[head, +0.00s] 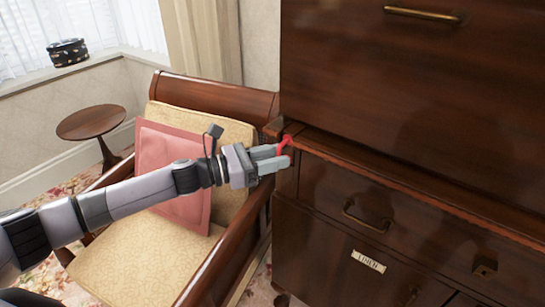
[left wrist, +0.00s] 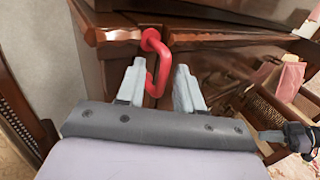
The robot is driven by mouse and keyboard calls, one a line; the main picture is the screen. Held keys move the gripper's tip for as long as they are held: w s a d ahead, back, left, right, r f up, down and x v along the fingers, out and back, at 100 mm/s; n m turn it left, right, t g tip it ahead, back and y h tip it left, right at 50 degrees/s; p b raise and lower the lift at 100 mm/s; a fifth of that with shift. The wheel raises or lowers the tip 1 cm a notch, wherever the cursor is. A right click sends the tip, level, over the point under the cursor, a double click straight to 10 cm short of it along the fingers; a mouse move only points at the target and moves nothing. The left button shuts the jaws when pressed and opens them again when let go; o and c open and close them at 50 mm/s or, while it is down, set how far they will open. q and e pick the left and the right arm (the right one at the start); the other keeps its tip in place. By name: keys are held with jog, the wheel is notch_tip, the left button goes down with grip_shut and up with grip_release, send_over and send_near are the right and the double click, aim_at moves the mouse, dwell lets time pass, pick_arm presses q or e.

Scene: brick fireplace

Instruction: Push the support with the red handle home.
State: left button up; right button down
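The red handle (head: 285,145) sits at the upper left front corner of the dark wooden cabinet, at the support's end. In the left wrist view the red handle (left wrist: 164,58) is a bent bar fixed to dark wood. How far the support stands out is hard to tell. My left gripper (head: 284,158) is at the handle, with its two grey fingers apart. In the left wrist view the lower part of the handle lies between the fingers, close to the left one; contact is unclear.
The cabinet (head: 325,235) has a drawer with a brass pull (head: 366,217) and a paper label (head: 369,261). A wooden armchair with a pink cushion (head: 165,150) stands close beside it, under my left arm. A small round table (head: 92,121) is farther left.

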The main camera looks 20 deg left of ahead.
pick_arm(q)
jog(key=b+v, duration=0.1)
jog(key=v, duration=0.6)
jog(key=shift+b, duration=0.3)
jog(key=s+d+f+n+t+y+p, duration=0.1)
jog(key=s+d+f+n+t+y, duration=0.3)
jog(key=n, duration=0.7)
jog(key=s+d+f+n+y+p, duration=0.1)
jog(key=s+d+f+n, duration=0.15)
jog(key=f+n, duration=0.55)
jog(key=s+a+f+n+g+y, duration=0.2)
jog(key=s+f+n, duration=0.3)
jog(key=s+n, duration=0.3)
jog(key=s+a+f+n+g+y+p, duration=0.1)
jog(key=s+f+n+y, duration=0.4)
jog(key=n, duration=1.2)
jog(key=s+a+f+g, duration=0.1)
jog(key=s+a, duration=0.1)
jog(key=s, duration=0.2)
jog(key=shift+s+a+f+n, duration=0.2)
jog(key=shift+a+f+n, duration=0.05)
jog(key=shift+a+n, duration=0.05)
